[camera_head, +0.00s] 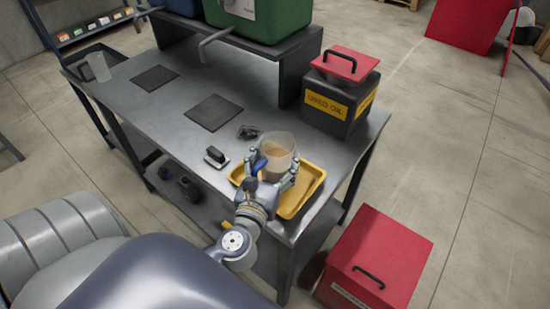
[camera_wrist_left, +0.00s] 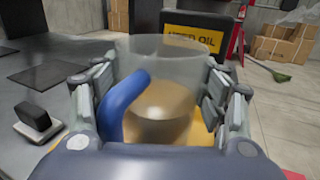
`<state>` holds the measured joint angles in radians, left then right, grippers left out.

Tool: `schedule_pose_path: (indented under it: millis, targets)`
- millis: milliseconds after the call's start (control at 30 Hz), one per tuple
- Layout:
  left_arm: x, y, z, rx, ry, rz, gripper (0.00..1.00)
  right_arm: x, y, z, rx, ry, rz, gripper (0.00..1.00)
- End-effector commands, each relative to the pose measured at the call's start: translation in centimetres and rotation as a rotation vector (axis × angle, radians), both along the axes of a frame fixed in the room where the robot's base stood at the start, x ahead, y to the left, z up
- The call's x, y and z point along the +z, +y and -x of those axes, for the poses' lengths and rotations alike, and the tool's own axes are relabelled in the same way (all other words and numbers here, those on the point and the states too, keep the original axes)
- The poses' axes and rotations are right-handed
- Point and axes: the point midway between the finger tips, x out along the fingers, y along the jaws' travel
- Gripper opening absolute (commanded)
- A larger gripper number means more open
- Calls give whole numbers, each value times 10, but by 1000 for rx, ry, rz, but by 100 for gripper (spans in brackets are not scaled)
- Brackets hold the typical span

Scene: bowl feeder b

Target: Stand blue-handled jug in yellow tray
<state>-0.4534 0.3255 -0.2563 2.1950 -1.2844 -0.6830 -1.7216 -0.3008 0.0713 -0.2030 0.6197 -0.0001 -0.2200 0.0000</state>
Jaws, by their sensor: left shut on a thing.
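The blue-handled jug (camera_head: 278,155) is a clear, upright container with tan liquid inside. It is over the yellow tray (camera_head: 316,172) near the table's front right corner; I cannot tell whether its base touches the tray. My left gripper (camera_head: 273,176) is shut on the jug, with a finger on either side. In the left wrist view the jug (camera_wrist_left: 165,85) fills the middle, its blue handle (camera_wrist_left: 120,105) facing the wrist at left. The tray (camera_wrist_left: 202,135) shows in part behind the right finger. My right gripper is not in view.
A dark used-oil box (camera_head: 335,105) with a red lid stands behind the tray. A black-handled block (camera_head: 216,157) and a small dark part (camera_head: 248,132) lie left of it. Dark mats (camera_head: 214,112) lie on the table, and a clear cup (camera_head: 99,68) stands far left. A red bin (camera_head: 378,262) stands on the floor.

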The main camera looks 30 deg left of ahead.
Motion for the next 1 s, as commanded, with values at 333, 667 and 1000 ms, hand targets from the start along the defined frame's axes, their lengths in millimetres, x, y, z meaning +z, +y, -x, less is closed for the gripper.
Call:
schedule_pose_path:
  millis: [333, 667, 1000]
  targets:
    - [-2, 0, 0, 0, 1, 0, 87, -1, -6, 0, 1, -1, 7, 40]
    - [-1, 0, 0, 0, 0, 0, 87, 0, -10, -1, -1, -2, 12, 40]
    - [-4, -12, 40, 0, 5, 3, 87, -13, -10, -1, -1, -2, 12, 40]
